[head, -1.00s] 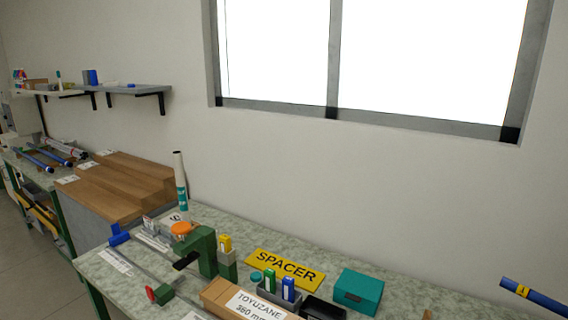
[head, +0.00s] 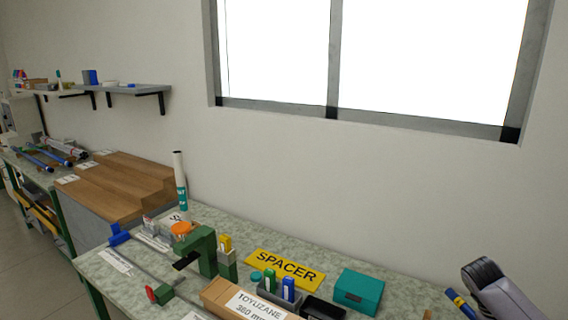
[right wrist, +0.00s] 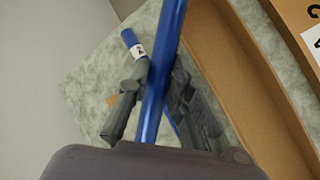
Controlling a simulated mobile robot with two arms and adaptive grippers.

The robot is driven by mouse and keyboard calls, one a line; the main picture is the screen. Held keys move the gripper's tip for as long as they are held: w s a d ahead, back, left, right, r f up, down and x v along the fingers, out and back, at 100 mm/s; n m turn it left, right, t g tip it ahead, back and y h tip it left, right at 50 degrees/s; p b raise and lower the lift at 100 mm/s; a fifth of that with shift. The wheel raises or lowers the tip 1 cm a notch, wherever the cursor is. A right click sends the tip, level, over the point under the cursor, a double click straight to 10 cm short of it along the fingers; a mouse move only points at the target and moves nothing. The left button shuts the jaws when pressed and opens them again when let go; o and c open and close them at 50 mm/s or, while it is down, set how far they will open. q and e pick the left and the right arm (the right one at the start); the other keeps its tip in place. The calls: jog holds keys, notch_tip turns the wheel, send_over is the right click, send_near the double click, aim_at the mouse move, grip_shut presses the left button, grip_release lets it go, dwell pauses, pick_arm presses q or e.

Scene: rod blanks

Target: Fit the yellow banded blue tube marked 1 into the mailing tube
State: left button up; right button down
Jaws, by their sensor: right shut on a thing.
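My right gripper (right wrist: 155,105) is shut on a blue tube (right wrist: 163,70), which runs between its two dark fingers in the right wrist view. In the head view, this tube (head: 461,304) shows a yellow band and slants down out of the bottom edge, beside my right gripper (head: 484,280). I cannot read a mark on it. The mailing tube (head: 180,180), white with a teal label, appears to be the one standing upright at the back left of the bench, well apart from the gripper. My left gripper is not in view.
Another blue piece with a white label (right wrist: 136,50) shows below the held tube, beside a cardboard box (right wrist: 245,75). The bench has a green fixture (head: 205,250), a yellow SPACER sign (head: 284,268) and a teal box (head: 358,291). Bare bench lies behind the sign.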

jog(key=s+a+r+m+g+y, duration=0.15)
jog(key=a+r, duration=0.35)
jog(key=a, duration=0.8)
jog(key=s+a+r+m, duration=0.1)
jog(key=a+r+m, duration=0.3)
jog(key=a, duration=0.9)
jog(key=s+a+r+m+g+y, duration=0.1)
jog(key=a+r, duration=0.5)
jog(key=a, duration=0.6)
jog(key=s+d+f+n+t+h, duration=0.1)
jog(key=s+d+n+t+h, duration=0.1)
jog(key=s+d+n, duration=0.2)
jog(key=shift+s+d+n, duration=0.25)
jog(key=shift+d+n, duration=0.5)
jog(key=shift+n, duration=0.2)
jog(key=shift+h, duration=0.25)
